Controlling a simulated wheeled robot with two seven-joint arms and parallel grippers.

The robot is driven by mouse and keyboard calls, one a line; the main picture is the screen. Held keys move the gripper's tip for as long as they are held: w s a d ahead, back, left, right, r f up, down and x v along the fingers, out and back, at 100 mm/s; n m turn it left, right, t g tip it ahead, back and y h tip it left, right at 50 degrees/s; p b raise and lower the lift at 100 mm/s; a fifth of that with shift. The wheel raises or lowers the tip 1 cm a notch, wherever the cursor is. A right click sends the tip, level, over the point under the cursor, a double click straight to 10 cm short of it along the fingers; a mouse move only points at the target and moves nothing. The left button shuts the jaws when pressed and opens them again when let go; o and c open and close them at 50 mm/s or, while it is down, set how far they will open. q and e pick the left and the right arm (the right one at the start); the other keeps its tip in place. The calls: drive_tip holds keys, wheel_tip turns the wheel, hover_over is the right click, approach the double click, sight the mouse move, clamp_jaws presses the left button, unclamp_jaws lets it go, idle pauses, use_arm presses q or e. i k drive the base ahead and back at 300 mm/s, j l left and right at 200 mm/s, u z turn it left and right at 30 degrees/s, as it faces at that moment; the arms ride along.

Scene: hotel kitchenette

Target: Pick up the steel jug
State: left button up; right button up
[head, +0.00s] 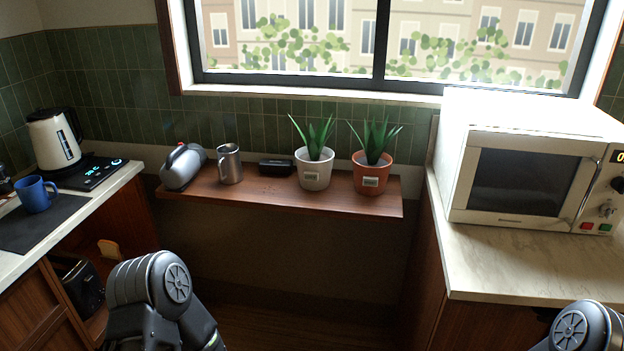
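The steel jug (229,164) stands upright on a dark wooden shelf (280,197) below the window. It is a shiny cylinder, and its handle shows on its right side. Only dark rounded links of my arms show, at the bottom left-centre and in the bottom right corner. Both are well in front of the shelf and apart from the jug. Neither gripper's fingers can be seen.
A silver appliance with a dark handle (183,167) stands close left of the jug. A small black box (276,167) and potted plants (314,172) (372,176) are to its right. Side counters hold a kettle (54,140), blue mug (37,194) and microwave (525,175).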

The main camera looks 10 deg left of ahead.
sight(229, 166)
drive_tip(key=i+j, duration=0.2)
drive_tip(key=i, duration=0.25)
drive_tip(key=i+j, duration=0.25)
drive_tip(key=i, duration=0.15)
